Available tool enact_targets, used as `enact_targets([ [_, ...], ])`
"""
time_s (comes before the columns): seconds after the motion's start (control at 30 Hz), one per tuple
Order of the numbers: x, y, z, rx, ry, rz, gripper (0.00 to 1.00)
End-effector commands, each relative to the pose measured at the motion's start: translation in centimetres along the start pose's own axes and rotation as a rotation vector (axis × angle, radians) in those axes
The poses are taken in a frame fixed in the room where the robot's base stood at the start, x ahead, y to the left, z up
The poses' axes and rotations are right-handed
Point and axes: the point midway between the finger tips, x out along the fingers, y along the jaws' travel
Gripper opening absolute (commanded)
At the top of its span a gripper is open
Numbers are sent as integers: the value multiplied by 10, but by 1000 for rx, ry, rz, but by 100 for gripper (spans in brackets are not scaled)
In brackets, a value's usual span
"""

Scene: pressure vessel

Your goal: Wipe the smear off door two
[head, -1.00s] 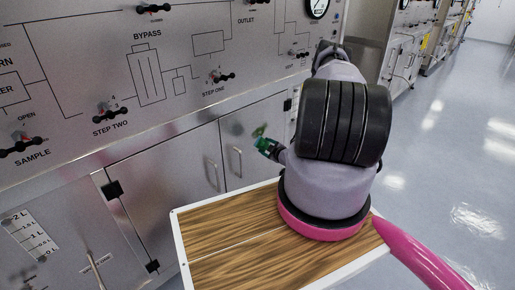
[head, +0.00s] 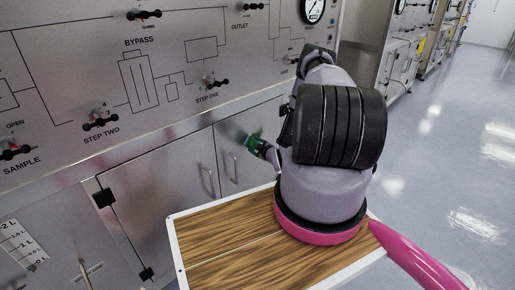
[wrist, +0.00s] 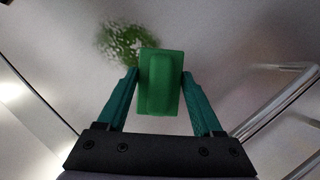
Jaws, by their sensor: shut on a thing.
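In the wrist view, my gripper (wrist: 160,78) has its teal fingers closed on the sides of a green block (wrist: 161,98), which looks like a wiping pad. A mottled green smear (wrist: 130,42) shows on the brushed metal door beyond, up and left of the block, partly covered by it. In the head view, the gripper (head: 262,150) and green block (head: 252,141) are in front of the upper part of the right-hand cabinet door (head: 234,190). The smear cannot be made out clearly there. Whether the block touches the door, I cannot tell.
Bar handles (head: 231,166) stand out from the doors; one (wrist: 285,100) is right of the gripper in the wrist view. A valve panel (head: 60,60) with knobs is above. A wood-topped surface (head: 225,235) with a white rim is below my arm. Open floor (head: 440,190) lies right.

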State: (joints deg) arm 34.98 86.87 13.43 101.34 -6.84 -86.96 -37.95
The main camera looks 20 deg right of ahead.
Motion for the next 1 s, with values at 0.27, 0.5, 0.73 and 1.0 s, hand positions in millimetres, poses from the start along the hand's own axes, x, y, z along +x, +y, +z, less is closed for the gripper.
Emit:
enact_targets([
  [0.27,0,0,0,0,0,0,0],
  [0.5,0,0,0,0,0,0,0],
  [0.73,3,0,-1,0,0,0,0],
  [1.0,8,0,-3,1,0,-1,0],
])
